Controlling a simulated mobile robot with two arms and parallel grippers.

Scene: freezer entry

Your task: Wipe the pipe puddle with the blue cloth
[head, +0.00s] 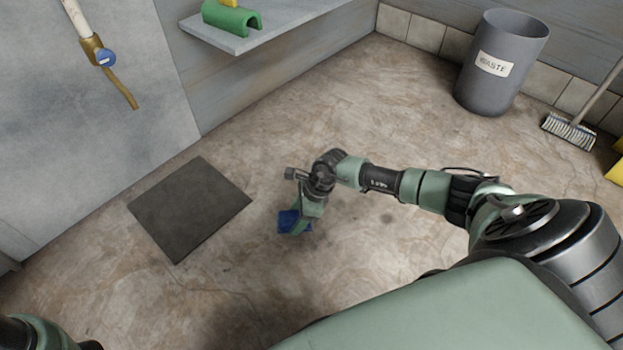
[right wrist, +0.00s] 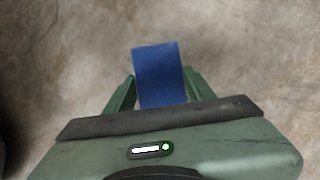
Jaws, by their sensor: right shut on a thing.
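My right gripper (head: 297,217) points down at the floor, right of the dark mat. It is shut on the blue cloth (head: 291,224), which hangs low near the floor; I cannot tell whether it touches. In the right wrist view the cloth (right wrist: 160,72) sticks out between the two green fingers of the gripper (right wrist: 160,90). The pipe (head: 80,22) with a blue valve comes down the wall at the upper left. I cannot make out a clear puddle; a small dark spot (head: 388,218) shows on the floor. My left gripper is out of view.
A dark flat mat (head: 190,208) lies on the floor at left. A wall shelf (head: 262,34) holds a green curved piece (head: 230,18). A grey waste bin (head: 500,62) and a broom (head: 570,131) stand at the upper right. The floor between is clear.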

